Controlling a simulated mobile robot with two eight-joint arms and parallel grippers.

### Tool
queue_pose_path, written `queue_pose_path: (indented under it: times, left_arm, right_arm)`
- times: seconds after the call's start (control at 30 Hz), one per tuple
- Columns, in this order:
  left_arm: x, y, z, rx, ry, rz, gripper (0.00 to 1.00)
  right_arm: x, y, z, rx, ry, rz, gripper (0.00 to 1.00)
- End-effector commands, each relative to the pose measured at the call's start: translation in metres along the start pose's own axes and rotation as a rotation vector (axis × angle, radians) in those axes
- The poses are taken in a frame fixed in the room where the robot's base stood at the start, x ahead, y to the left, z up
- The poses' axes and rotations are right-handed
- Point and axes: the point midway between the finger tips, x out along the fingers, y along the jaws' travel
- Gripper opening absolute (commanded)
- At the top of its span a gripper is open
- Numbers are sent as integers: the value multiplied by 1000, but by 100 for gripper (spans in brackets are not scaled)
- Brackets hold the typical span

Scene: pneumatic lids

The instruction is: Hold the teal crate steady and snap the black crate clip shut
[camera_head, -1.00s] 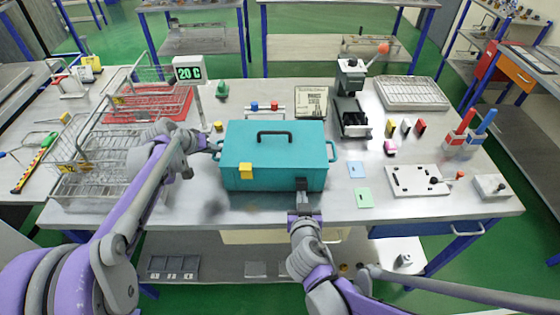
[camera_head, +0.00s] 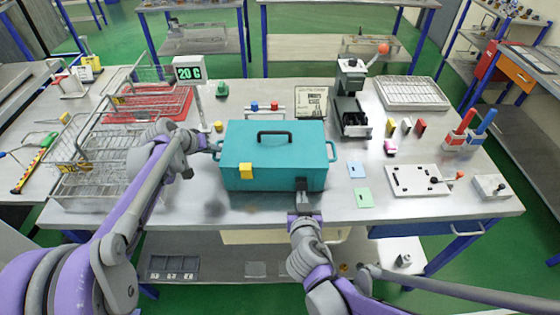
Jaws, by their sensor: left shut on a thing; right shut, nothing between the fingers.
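The teal crate (camera_head: 275,165) stands upright on the metal workbench with its lid down and a black handle (camera_head: 275,136) on top. A yellow clip (camera_head: 246,171) is at the front left. The black crate clip (camera_head: 302,185) is at the front right; whether it is fully shut I cannot tell. My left gripper (camera_head: 213,147) is shut on the side handle (camera_head: 217,150) at the crate's left end. My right gripper (camera_head: 303,208) is shut and empty, right at the black clip's lower part, which it partly hides.
Wire baskets (camera_head: 85,160) stand at the left. A grey press (camera_head: 350,100) stands behind right. Blue (camera_head: 357,170) and green (camera_head: 363,197) cards and a white plate with a lever (camera_head: 417,181) lie right of the crate. The bench front edge is close below my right gripper.

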Motion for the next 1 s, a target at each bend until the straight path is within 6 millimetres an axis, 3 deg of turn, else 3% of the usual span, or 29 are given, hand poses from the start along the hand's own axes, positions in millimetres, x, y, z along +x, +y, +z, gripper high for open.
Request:
queue_pose_path:
  times: [1.0]
  left_arm:
    - [0,0,0,-1,-1,1,0]
  right_arm:
    - [-5,0,-11,0,0,0,0]
